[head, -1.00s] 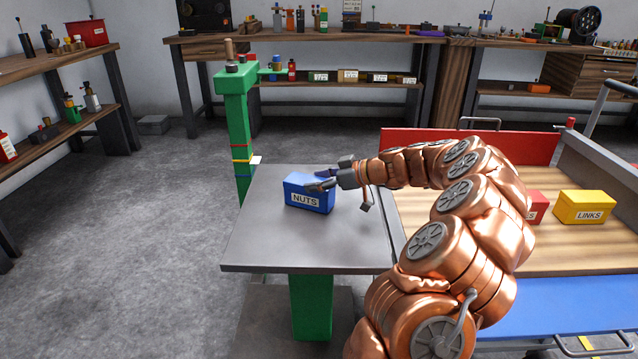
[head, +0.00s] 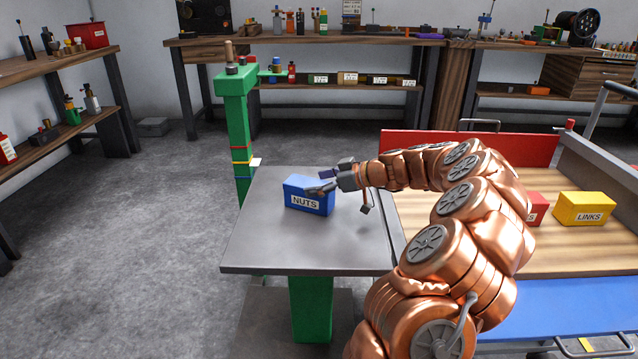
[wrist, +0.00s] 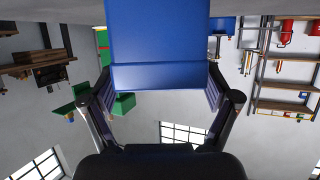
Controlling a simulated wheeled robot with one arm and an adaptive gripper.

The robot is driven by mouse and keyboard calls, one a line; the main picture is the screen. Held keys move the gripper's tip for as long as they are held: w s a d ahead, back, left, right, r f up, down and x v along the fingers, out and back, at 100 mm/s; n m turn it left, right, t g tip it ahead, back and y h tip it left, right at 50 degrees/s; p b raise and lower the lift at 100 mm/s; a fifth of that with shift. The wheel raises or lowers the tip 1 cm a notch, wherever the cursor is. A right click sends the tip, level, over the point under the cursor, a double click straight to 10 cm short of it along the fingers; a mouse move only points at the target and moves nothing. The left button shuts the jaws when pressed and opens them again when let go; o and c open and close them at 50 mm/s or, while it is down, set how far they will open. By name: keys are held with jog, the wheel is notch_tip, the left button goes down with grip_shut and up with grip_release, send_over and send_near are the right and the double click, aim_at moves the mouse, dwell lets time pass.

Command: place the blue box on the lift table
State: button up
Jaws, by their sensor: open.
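The blue box (head: 308,197), labelled NUTS, sits upright on the grey top of the lift table (head: 262,240), which has a green column. My gripper (head: 335,179) is at the box's right end, with its fingers on either side of it. In the wrist view the blue box (wrist: 158,45) fills the space ahead of my gripper (wrist: 158,98). The two fingers are spread and a narrow gap shows by the box's sides. The far side of the box is hidden in the wrist view.
A cart (head: 425,240) with a wooden top stands right of the lift table. It holds a yellow LINKS box (head: 584,208) and a red box (head: 537,208), partly hidden by my arm. A green post (head: 238,125) stands behind the table's left side. Floor at left is clear.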

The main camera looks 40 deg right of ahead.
jog(key=p+v, duration=0.1)
jog(key=v, duration=1.1)
jog(key=shift+p, duration=0.4)
jog(key=a+r+n+g+y, duration=0.15)
jog(key=a+g, duration=0.45)
jog(key=a, duration=1.6)
jog(key=s+a+f+m+g, duration=0.1)
jog(key=s+a+f+g, duration=0.25)
jog(key=s+a, duration=0.75)
jog(key=s+f+m+g+h, duration=0.2)
jog(key=s+f+m+h, duration=0.1)
jog(key=s, duration=0.8)
jog(key=s+a+f+m+g+h, duration=0.1)
jog(key=s+f+m+g+h, duration=0.2)
jog(key=s, duration=0.8)
jog(key=f+h, duration=0.1)
jog(key=h, duration=0.1)
jog(key=shift+a+f+m+g+h, duration=0.2)
jog(key=shift+f+m+g+h, duration=0.15)
